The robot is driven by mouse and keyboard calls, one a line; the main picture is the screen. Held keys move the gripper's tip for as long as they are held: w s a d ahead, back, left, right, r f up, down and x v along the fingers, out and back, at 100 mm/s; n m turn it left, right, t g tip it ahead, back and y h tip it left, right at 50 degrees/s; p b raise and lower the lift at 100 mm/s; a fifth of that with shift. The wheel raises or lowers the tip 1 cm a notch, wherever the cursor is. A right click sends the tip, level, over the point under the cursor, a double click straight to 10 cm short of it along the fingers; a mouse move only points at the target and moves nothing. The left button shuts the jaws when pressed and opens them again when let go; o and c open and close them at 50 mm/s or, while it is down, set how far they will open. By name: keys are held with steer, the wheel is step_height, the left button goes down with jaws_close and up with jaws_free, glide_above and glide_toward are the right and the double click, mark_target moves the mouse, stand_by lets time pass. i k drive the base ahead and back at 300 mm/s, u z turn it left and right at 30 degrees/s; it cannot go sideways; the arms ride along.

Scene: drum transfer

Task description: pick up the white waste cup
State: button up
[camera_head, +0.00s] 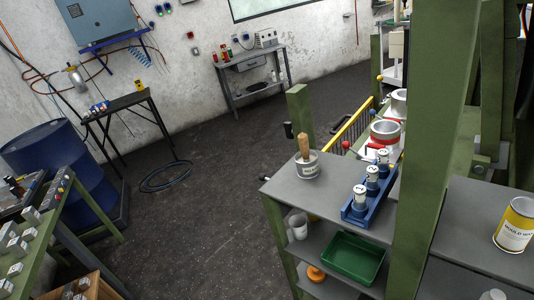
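A white cup (299,227) stands on the middle shelf of a grey-topped green rack, near the shelf's left edge, below the top surface. It looks upright. A second white round object (493,295) is cut off by the bottom edge at the right, and I cannot tell what it is. No label shows on either one, so I cannot tell for sure which is the waste cup. My gripper does not show in this view.
A green tray (353,258) is right of the cup, and an orange object (316,273) lies lower. Above stand a tin with a wooden-handled brush (307,166) and a blue holder (367,198) with small canisters. A green post (428,150) rises at right. Dark floor (205,215) is open left.

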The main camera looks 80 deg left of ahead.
mark_target(298, 222)
steer(key=u, duration=1.6)
steer(key=i, duration=0.65)
steer(key=z, duration=0.05)
steer(key=k, duration=0.6)
steer(key=u, duration=0.1)
